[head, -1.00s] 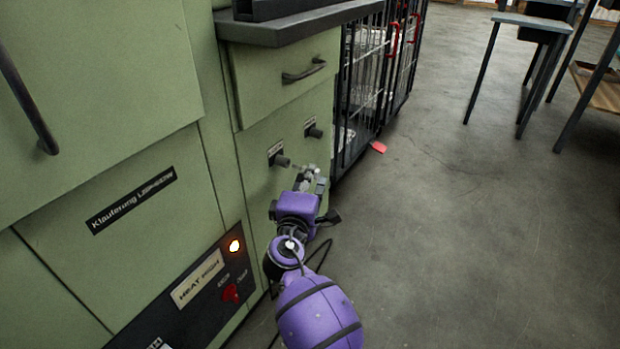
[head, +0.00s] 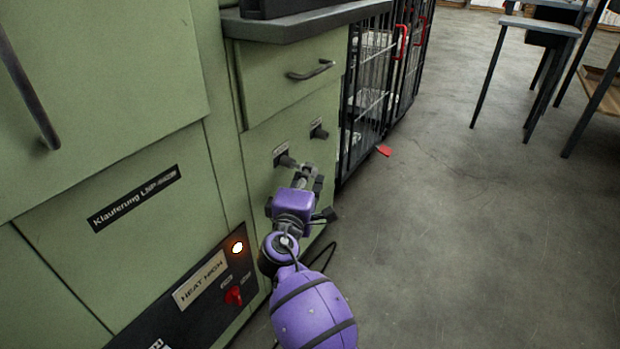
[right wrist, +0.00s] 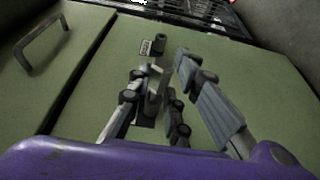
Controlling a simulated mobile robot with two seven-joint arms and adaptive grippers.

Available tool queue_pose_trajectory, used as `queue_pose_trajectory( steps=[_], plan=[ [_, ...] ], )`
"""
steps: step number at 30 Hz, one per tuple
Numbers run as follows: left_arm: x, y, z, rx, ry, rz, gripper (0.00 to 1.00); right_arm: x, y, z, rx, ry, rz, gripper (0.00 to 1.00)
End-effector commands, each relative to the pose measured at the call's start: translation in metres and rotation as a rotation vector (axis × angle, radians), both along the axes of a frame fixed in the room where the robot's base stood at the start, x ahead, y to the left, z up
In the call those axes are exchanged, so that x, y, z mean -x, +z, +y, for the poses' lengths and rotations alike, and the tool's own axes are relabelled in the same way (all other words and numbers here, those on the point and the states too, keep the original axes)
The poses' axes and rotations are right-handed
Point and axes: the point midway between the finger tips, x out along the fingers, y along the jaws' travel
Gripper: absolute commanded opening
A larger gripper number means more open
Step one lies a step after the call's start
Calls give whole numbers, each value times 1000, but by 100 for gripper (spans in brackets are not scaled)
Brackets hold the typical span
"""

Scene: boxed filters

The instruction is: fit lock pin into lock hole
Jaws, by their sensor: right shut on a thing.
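My right gripper (head: 308,178) is at the end of the purple arm, by the lower of two dark round fittings (head: 287,161) on the green cabinet front. In the right wrist view its fingers (right wrist: 160,97) are closed around a small grey metal piece (right wrist: 152,82), which looks like the lock pin. The piece points toward the cabinet face. The lock hole is not clearly seen; the fitting near the fingertips is largely covered in the wrist view. I cannot tell whether the pin touches it. My left gripper is not in view.
The upper dark fitting (head: 318,132) sits above right, under a drawer with a dark handle (head: 310,70). A black wire cage (head: 372,85) stands beyond the cabinet. Open floor lies to the right.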

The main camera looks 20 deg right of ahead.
Motion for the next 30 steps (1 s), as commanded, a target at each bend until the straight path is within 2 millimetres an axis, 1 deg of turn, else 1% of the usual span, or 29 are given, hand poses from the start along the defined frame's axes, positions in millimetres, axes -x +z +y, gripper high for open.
queue_pose_trajectory(
  steps=[30],
  plan=[
    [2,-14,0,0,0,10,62,-20,0,16,1,1,-1,0]
  ],
)
